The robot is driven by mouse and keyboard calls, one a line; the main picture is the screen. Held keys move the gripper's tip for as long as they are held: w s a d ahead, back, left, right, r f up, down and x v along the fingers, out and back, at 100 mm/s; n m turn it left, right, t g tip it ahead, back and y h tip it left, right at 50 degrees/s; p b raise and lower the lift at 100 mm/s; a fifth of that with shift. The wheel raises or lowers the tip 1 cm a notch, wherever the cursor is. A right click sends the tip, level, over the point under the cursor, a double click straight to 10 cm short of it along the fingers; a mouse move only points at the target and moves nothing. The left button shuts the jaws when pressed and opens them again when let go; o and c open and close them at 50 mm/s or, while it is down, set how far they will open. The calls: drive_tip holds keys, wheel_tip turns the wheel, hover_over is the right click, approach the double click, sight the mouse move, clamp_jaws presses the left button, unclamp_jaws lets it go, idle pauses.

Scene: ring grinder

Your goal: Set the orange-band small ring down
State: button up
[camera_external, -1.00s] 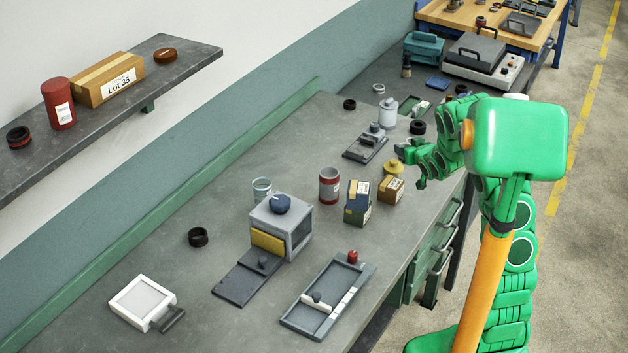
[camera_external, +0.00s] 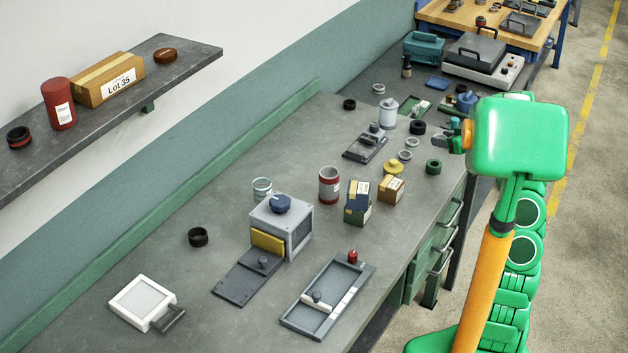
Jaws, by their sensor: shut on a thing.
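My gripper (camera_external: 441,142) is over the far right part of the grey bench, left of my green head, which hides much of the arm. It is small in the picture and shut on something. The orange-band small ring cannot be made out clearly between the fingers. Below and left of the gripper, several loose rings lie on the bench: a dark green ring (camera_external: 433,166), a pale grey ring (camera_external: 405,155), another grey ring (camera_external: 412,142) and a black ring (camera_external: 417,127).
A yellow knobbed piece (camera_external: 394,167) and small boxes (camera_external: 391,189) stand nearby. A grey fixture (camera_external: 366,147) and a white canister (camera_external: 388,111) are to the left. A grey box machine (camera_external: 282,229) and a slotted tray (camera_external: 328,297) are nearer.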

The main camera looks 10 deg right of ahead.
drive_tip(key=shift+n+y, duration=0.5)
drive_tip(key=shift+y, duration=0.1)
drive_tip(key=shift+s+d+f, duration=0.2)
drive_tip(key=shift+s+d, duration=0.65)
drive_tip(key=shift+d, duration=0.05)
drive_tip(key=shift+s+d+f, duration=0.2)
drive_tip(key=shift+s+d, duration=0.65)
hover_over(445, 160)
drive_tip(key=s, duration=0.2)
drive_tip(key=f, duration=0.7)
drive_tip(key=shift+s+a+f, duration=0.1)
drive_tip(key=shift+a, duration=0.15)
drive_tip(key=shift+w+d+f, duration=0.15)
drive_tip(key=shift+w+f, duration=0.5)
drive_tip(key=shift+f, duration=0.15)
drive_tip(key=shift+w+d+f, duration=0.15)
drive_tip(key=shift+w+f, duration=0.45)
drive_tip(key=shift+f, duration=1.3)
drive_tip(key=shift+f, duration=0.25)
drive_tip(key=o, duration=1.1)
